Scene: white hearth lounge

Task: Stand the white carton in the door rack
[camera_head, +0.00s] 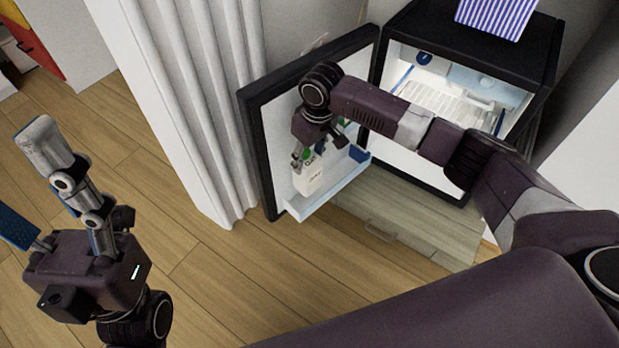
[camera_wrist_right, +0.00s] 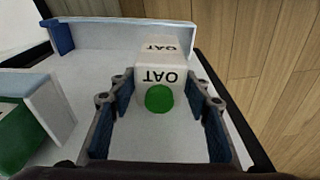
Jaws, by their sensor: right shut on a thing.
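The white carton (camera_head: 309,180), with dark lettering, is at the left end of the door rack (camera_head: 327,192), on the inside of the open fridge door. In the right wrist view the carton (camera_wrist_right: 165,68) shows a green cap and the word OAT. My right gripper (camera_head: 307,160) is shut on it, one finger on each side. The carton looks close to upright. Its base is hidden, so I cannot tell whether it touches the rack floor. The rack wall (camera_wrist_right: 115,35) shows behind it in the wrist view. My left gripper (camera_head: 62,215) is open and empty, far left.
The black fridge (camera_head: 470,45) stands open, with a striped box (camera_head: 497,14) on top. A blue thing (camera_head: 358,154) is at the rack's right end. A green item (camera_wrist_right: 18,138) is at the left in the wrist view. A white curtain (camera_head: 185,90) hangs left of the door.

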